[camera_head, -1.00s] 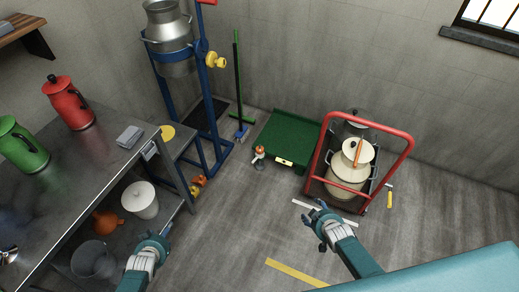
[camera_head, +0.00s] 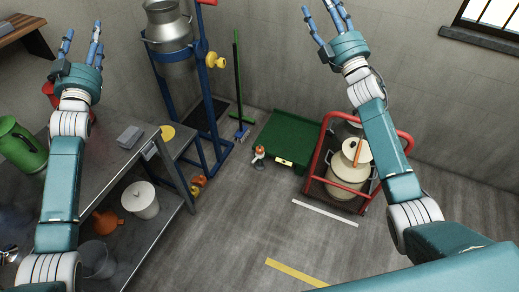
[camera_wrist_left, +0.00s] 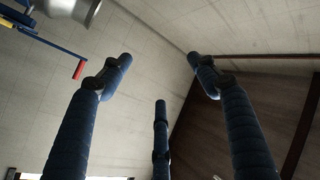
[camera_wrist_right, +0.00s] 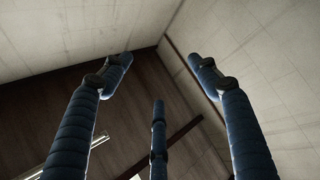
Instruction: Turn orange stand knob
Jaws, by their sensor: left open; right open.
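A blue stand (camera_head: 186,95) holds a metal can (camera_head: 168,30) at the back. A yellow knob (camera_head: 215,60) sticks out from its right side. A small orange and yellow part (camera_head: 198,183) is low by the stand's foot; I cannot tell whether it is a knob. My left gripper (camera_head: 82,42) is raised above the bench, left of the stand, open and empty. Its spread fingers show in the left wrist view (camera_wrist_left: 160,60). My right gripper (camera_head: 327,18) is raised in front of the back wall, right of the stand, open and empty. Neither touches the stand.
A steel bench (camera_head: 115,180) with green (camera_head: 20,145) and red jugs is on the left. A green platform (camera_head: 285,140), a small orange-topped item (camera_head: 259,155) and a red-framed cart (camera_head: 313,165) with cream cans stand right of the stand. The middle floor is clear.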

